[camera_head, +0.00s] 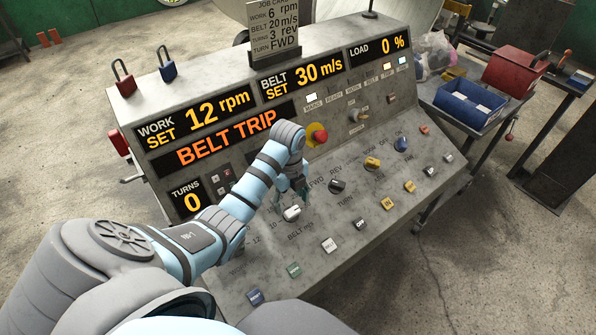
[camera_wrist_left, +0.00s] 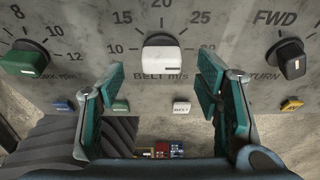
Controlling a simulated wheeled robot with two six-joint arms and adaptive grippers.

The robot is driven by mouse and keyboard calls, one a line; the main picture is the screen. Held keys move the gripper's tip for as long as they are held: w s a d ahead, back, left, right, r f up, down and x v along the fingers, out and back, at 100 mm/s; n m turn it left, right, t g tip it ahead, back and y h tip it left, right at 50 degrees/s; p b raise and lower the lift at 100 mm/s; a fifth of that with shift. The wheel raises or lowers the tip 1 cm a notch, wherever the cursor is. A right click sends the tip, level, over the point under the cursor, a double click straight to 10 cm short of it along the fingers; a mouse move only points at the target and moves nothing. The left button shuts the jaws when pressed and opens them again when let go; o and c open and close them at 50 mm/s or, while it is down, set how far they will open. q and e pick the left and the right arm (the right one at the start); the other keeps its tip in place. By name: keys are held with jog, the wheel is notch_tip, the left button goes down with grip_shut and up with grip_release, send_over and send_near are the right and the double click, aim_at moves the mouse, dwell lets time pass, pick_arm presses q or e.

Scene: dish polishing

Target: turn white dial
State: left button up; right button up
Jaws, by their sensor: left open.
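The white dial (camera_head: 292,213) sits on the sloped console face above the words BELT m/s. In the left wrist view the white dial (camera_wrist_left: 161,55) is ahead, under a scale with 10, 15, 20 and 25 visible. My left gripper (camera_head: 291,188) is open, with teal finger pads. In the left wrist view the open fingers (camera_wrist_left: 160,78) lie either side of the dial, apart from it, with nothing between them. The BELT SET display (camera_head: 303,77) reads 30 m/s. The job card (camera_head: 274,25) reads BELT 20 m/s. My right gripper is not in view.
A black dial (camera_wrist_left: 291,60) marked FWD is to the right, a green dial (camera_wrist_left: 24,60) to the left. A red button (camera_head: 317,134) stands beyond my left wrist. Several coloured push buttons line the console's front. The WORK SET display (camera_head: 203,118) reads 12 rpm, above BELT TRIP.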

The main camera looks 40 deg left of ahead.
aim_at(291, 209)
pick_arm(q)
jog(key=shift+w+f, duration=0.1)
jog(key=shift+f, duration=1.75)
jog(key=shift+c, duration=0.5)
jog(key=c, duration=1.1)
jog(key=shift+o, duration=0.2)
